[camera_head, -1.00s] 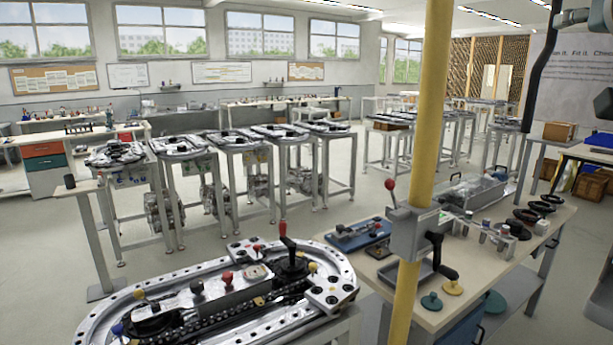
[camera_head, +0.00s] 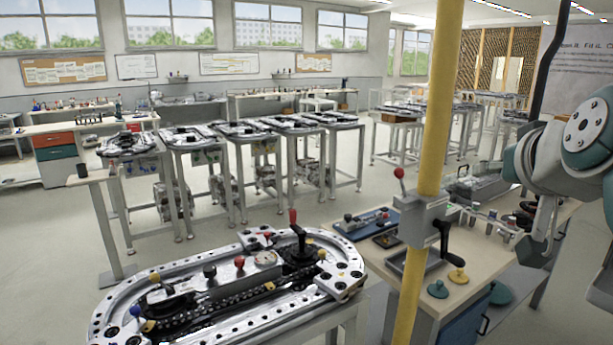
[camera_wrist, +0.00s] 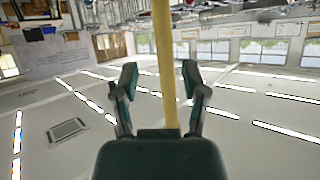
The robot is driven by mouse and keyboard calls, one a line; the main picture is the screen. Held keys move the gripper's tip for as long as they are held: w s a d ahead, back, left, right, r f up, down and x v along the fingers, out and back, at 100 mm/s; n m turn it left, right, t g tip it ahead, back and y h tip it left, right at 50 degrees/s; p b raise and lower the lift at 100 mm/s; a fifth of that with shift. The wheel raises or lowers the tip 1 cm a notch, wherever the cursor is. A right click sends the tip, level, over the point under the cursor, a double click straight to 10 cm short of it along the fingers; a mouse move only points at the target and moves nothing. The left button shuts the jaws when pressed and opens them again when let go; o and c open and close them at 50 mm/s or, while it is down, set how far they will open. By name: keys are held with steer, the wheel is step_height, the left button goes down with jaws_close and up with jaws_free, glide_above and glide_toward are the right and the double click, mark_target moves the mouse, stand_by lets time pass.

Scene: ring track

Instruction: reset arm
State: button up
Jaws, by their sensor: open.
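My gripper (camera_wrist: 158,82) is open in the wrist view, with its two dark pads apart and nothing held between them. The wrist view is upside down, with the ceiling at the bottom and the windows above. The yellow pole (camera_wrist: 165,60) shows behind the gap between the fingers; I cannot tell how far off it is. In the head view my arm, grey and teal, shows at the right edge, and part of it covers the right end of the workbench.
The yellow pole (camera_head: 434,130) stands upright in front, with a grey crank box on it. An oval ring track (camera_head: 225,310) is at the front left. A workbench (camera_head: 405,300) with parts stands right. More track tables (camera_head: 265,135) stand behind.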

steer(key=s+a+f+n+g, duration=0.1)
steer(key=s+a+f+g, duration=0.1)
steer(key=f, duration=0.7)
steer(key=s+a+f+g+y, duration=0.1)
steer(key=s+a+f, duration=0.3)
steer(key=f, duration=0.6)
steer(key=s+a+f+n+g+y, duration=0.1)
steer(key=s+a+f+g, duration=0.2)
steer(key=s+f, duration=0.4)
step_height(320, 180, down, 3)
steer(key=shift+a+f+n+g, duration=0.2)
steer(key=shift+a+n+g, duration=0.1)
steer(key=shift+g, duration=0.2)
